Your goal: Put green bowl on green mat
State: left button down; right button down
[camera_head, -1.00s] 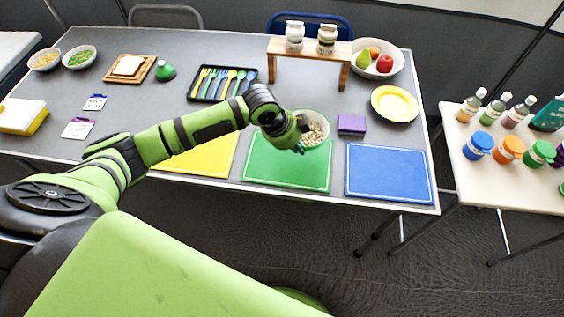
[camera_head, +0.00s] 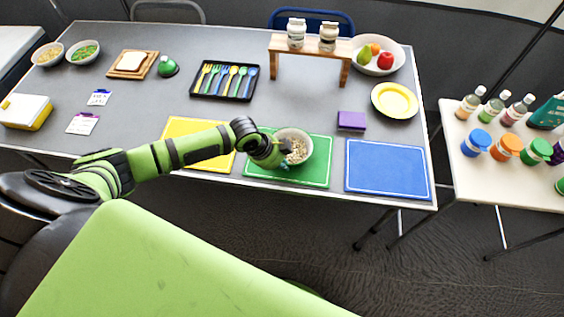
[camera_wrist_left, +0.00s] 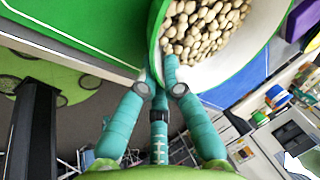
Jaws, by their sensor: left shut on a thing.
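The green bowl (camera_head: 306,137), pale inside and filled with beige nut-like pieces, is over the green mat (camera_head: 318,174) in the head view. My left gripper (camera_head: 284,157) is shut on the bowl's near left rim. In the left wrist view the teal fingers of the gripper (camera_wrist_left: 160,80) pinch the wall of the bowl (camera_wrist_left: 250,60), with the pieces (camera_wrist_left: 200,25) inside. The green mat (camera_wrist_left: 90,25) lies beside it there. I cannot tell whether the bowl's base touches the mat. My right gripper is not in view.
A yellow mat (camera_head: 190,129) lies left of the green mat and a blue mat (camera_head: 388,168) lies right of it. A purple box (camera_head: 351,121) is behind, near a wooden stand (camera_head: 310,48). A black cutlery tray (camera_head: 201,90) is farther back.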

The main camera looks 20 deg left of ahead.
pick_arm(q)
jog(key=c, duration=1.4)
grip_release()
jog(key=v, duration=1.2)
jog(key=shift+r, duration=0.1)
